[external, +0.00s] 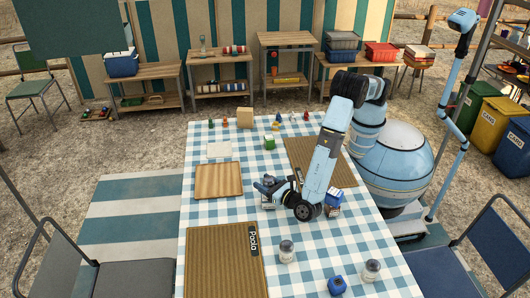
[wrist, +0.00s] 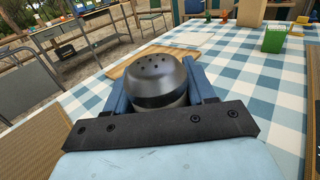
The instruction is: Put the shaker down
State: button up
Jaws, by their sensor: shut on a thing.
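The shaker (wrist: 156,76) has a dark metal dome cap with several holes. In the wrist view it stands between the two blue fingers of my gripper (wrist: 155,88), which is shut on it. Its lower body is hidden behind the dark gripper bar. In the external view my gripper (external: 268,190) is low over the checked table (external: 218,217), right of the wooden board (external: 218,181). I cannot tell whether the shaker touches the cloth. The board also shows beyond the shaker in the wrist view (wrist: 128,63).
A brown mat (external: 222,262) lies front left. A green box (external: 270,142) stands farther back. Bare cloth surrounds my gripper's left.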

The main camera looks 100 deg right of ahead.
jog(key=shift+f, duration=0.25)
jog(key=o, duration=1.1)
jog(key=shift+f, duration=0.1)
jog(key=shift+s+a, duration=0.1)
jog(key=v, duration=1.1)
jog(key=shift+s+a, duration=0.25)
